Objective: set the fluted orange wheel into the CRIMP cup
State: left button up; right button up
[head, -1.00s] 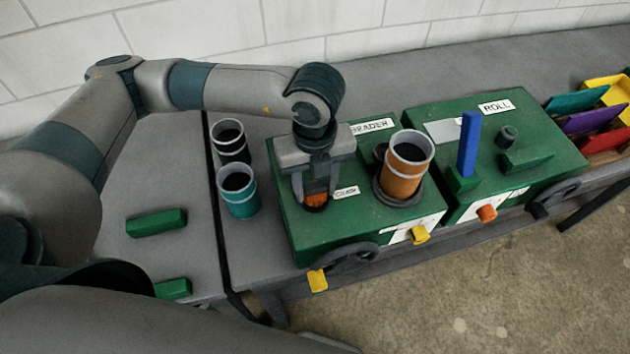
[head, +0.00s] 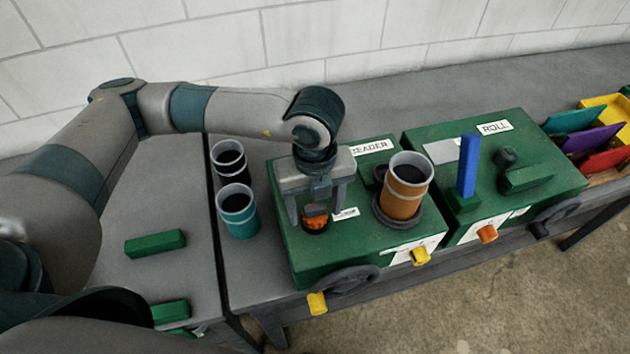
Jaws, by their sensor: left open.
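The fluted orange wheel (head: 316,222) sits at the dark round CRIMP cup (head: 315,230) on top of the left green machine (head: 293,262); how deep it sits I cannot tell. A small white label (head: 345,213) stands beside the cup, its lettering too small to read surely. My left gripper (head: 318,215) points down over the wheel. Its jaws are open, with a finger on each side, apart from the wheel. My right gripper is not in view.
An orange duct piece (head: 404,186) stands on a dark ring on the same machine. Teal (head: 238,212) and black (head: 229,165) cans stand left of it. A blue upright bar (head: 468,165) rises from the ROLL machine (head: 545,180). Green blocks (head: 155,243) lie on the left table.

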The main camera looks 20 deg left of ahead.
aim_at(315, 208)
pick_arm(q)
notch_tip(315, 208, up, 12)
jog(key=b, duration=0.4)
dwell(0.8)
